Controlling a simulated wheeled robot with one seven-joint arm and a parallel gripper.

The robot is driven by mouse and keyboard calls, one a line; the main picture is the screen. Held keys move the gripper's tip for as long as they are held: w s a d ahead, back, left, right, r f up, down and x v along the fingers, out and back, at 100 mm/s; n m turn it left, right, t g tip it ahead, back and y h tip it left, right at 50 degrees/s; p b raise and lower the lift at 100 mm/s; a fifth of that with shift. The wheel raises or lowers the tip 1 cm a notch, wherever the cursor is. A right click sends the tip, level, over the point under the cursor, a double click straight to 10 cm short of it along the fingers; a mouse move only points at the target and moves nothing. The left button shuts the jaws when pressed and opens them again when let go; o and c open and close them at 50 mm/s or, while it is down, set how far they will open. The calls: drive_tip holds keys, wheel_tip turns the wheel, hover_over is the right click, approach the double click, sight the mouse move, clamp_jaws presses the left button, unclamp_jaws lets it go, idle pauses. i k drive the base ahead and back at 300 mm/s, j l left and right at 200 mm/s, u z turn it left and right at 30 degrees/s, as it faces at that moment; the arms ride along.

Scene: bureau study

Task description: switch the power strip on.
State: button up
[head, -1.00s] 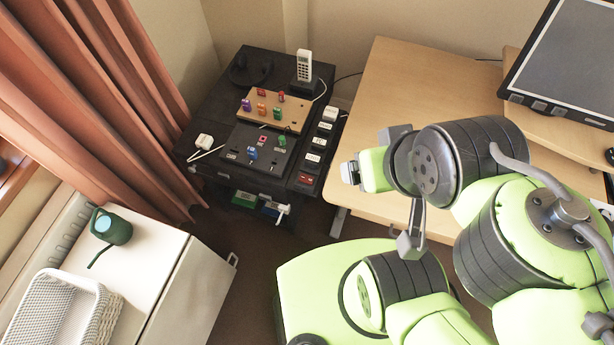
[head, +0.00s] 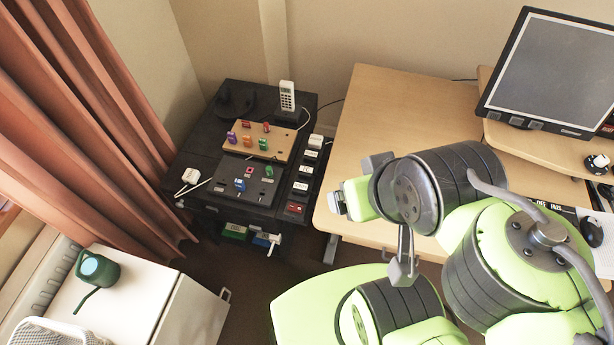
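The power strip (head: 290,217) is a long black bar along the right edge of the dark side table. Several white plugs or adapters sit along it, and a red rocker switch (head: 295,208) is at its near end. The switch is too small to tell which way it is tipped. My gripper (head: 391,216) is to the right of the strip, nearer the camera, over the front left of the wooden desk. Its two grey fingers are spread far apart with nothing between them. It is apart from the strip.
The dark side table (head: 187,160) also holds a tan board with coloured knobs (head: 276,146), a dark panel with blue and green switches (head: 229,178), a cordless phone (head: 287,96) and a white plug (head: 191,176). The wooden desk (head: 390,110) stands right; a white cabinet (head: 190,310) stands left.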

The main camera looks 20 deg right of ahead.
sight(295, 209)
drive_tip(key=j+u, duration=0.2)
drive_tip(key=u, duration=0.25)
drive_tip(key=j+u, duration=0.2)
drive_tip(key=u, duration=0.2)
drive_tip(key=i+j+u, duration=0.1)
drive_tip(key=u, duration=0.35)
drive_tip(key=i+j+u, duration=0.1)
drive_tip(key=u, duration=0.3)
drive_tip(key=j, duration=0.1)
